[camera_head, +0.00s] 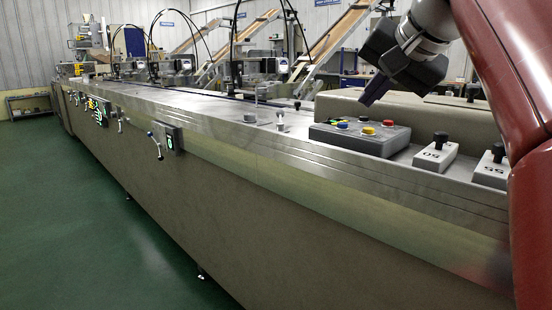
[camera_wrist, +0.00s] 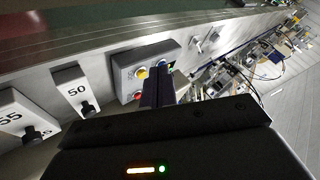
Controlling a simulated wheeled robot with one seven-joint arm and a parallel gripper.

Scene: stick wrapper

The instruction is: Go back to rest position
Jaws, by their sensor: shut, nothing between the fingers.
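My gripper (camera_head: 374,90) shows at the upper right in the head view, pointing down and left above the machine top. It hangs over the grey button box (camera_head: 362,137) and is apart from it. In the wrist view my gripper (camera_wrist: 158,88) has its fingers together with nothing between them. The button box (camera_wrist: 128,70) lies behind the fingers there, and they hide part of it. Its red, yellow, blue and green buttons show in the head view.
A grey switch block marked 50 (camera_head: 435,152) and another marked 55 (camera_head: 493,166) stand right of the button box. The long metal machine top (camera_head: 215,112) runs to the far left. Conveyor ramps (camera_head: 340,30) rise behind. Green floor (camera_head: 90,215) lies open at the left.

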